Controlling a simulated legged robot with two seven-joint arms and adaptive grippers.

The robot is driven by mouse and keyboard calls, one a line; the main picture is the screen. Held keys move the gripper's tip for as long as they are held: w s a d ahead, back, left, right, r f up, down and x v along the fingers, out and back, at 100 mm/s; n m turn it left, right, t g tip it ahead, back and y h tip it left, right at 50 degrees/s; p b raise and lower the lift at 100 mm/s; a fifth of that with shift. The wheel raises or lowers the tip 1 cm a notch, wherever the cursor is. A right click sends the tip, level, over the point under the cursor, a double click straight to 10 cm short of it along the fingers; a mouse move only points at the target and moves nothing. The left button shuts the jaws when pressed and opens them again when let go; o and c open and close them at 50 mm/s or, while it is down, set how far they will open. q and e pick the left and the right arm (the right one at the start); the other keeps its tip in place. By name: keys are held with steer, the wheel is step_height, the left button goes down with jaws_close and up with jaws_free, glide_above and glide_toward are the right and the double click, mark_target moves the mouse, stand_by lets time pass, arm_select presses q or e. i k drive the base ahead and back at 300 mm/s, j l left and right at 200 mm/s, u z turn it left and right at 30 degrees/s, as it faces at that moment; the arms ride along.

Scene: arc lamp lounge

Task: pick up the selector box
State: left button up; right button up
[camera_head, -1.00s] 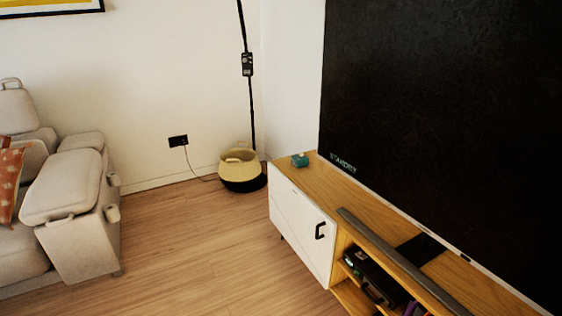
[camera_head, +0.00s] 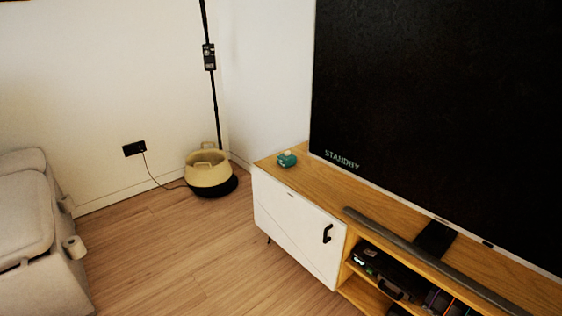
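A small teal box (camera_head: 287,160) with a pale top part sits on the left end of the wooden top of the TV cabinet (camera_head: 300,178). It looks like the selector box, but it is too small to be sure. Nothing is touching it. A black box (camera_head: 209,57) is also fixed on the thin black lamp pole in the corner. Neither of my grippers is in view.
A large TV (camera_head: 430,110) reading STANDBY stands behind a grey soundbar (camera_head: 420,255) on the cabinet. A woven basket (camera_head: 208,172) stands by the pole, with a cord running to a wall outlet (camera_head: 134,148). A sofa (camera_head: 35,225) is at left. The wooden floor (camera_head: 170,250) between is clear.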

mark_target(286, 162)
steer(key=i+j, duration=0.15)
steer(key=i, duration=0.4)
steer(key=i+j+z, duration=0.1)
steer(key=i, duration=0.4)
steer(key=i+j+z, duration=0.15)
steer(key=z, duration=0.5)
steer(key=i+j+z, duration=0.3)
steer(key=j, duration=0.35)
steer(key=i+j+z, duration=0.15)
steer(key=j, duration=0.2)
steer(key=i+j+z, duration=0.15)
steer(key=j, duration=0.2)
steer(key=i+j+z, duration=0.15)
steer(key=j, duration=0.2)
steer(key=i+j, duration=0.1)
steer(key=j, duration=0.3)
steer(key=i+j, duration=0.1)
steer(key=j, duration=0.3)
steer(key=i+j, duration=0.15)
steer(key=j, duration=0.25)
steer(key=i+j, duration=0.1)
steer(key=j, duration=0.3)
steer(key=i+j+z, duration=0.1)
steer(key=j, duration=0.3)
steer(key=i+j, duration=0.1)
steer(key=j, duration=0.35)
